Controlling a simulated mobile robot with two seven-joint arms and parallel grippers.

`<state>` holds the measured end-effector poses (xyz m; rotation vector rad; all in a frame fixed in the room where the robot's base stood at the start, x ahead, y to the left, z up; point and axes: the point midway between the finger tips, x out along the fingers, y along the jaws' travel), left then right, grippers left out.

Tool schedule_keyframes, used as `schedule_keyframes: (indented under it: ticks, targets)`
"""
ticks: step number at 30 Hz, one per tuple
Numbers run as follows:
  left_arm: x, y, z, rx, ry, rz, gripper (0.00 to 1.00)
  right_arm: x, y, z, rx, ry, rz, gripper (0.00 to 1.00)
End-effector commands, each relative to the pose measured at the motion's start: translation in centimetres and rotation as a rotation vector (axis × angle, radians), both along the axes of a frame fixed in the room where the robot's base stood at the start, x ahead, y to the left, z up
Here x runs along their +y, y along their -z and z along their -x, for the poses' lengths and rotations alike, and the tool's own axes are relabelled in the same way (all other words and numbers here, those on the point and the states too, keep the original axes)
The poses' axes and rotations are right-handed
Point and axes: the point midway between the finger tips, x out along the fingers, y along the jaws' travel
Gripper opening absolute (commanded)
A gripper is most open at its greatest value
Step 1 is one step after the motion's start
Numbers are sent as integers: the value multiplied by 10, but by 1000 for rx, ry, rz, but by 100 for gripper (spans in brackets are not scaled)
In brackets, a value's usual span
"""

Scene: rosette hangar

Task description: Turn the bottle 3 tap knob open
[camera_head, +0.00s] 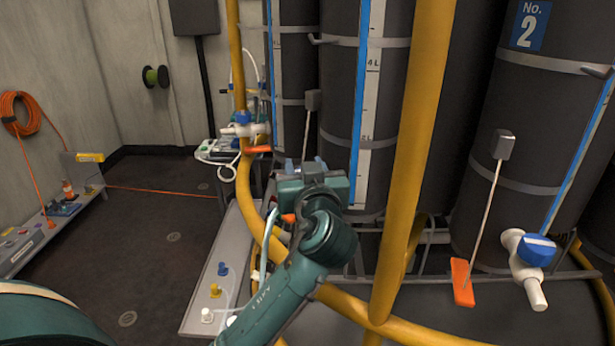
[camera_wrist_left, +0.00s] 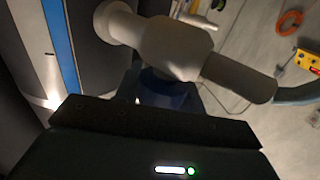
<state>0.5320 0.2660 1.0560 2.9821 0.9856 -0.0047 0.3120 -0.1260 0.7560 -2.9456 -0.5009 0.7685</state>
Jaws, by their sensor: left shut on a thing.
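My left gripper (camera_head: 310,174) is in front of the middle dark bottle (camera_head: 384,110), low on its side, and hides most of its tap. In the left wrist view, a pale tap body with a spout (camera_wrist_left: 180,50) comes off the bottle wall, and its dark blue knob (camera_wrist_left: 165,90) sits at the gripper's black jaw (camera_wrist_left: 160,125). The left gripper is shut on this knob, which is partly hidden by the jaw. No number label shows on this bottle. My right gripper is not in view.
The bottle labelled No. 2 (camera_head: 528,25) stands right, with a white tap, blue knob (camera_head: 536,249) and orange tag (camera_head: 463,283). Yellow pipes (camera_head: 405,160) run close to my arm. Another blue-knobbed tap (camera_head: 240,130) is farther left. A grey bench (camera_head: 205,290) stands below. Open floor lies left.

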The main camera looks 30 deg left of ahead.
Motion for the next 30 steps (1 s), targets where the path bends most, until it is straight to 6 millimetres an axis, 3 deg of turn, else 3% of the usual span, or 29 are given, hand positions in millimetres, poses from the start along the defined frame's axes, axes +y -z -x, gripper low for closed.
schedule_keyframes:
  ticks: [3, 12, 30]
  targets:
    - [0, 5, 0, 2, -87, 4, 16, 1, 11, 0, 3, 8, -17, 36]
    - [3, 2, 2, 0, -232, -1, 16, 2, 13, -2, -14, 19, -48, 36]
    - [4, 0, 3, -1, -281, -3, 16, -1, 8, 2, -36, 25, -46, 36]
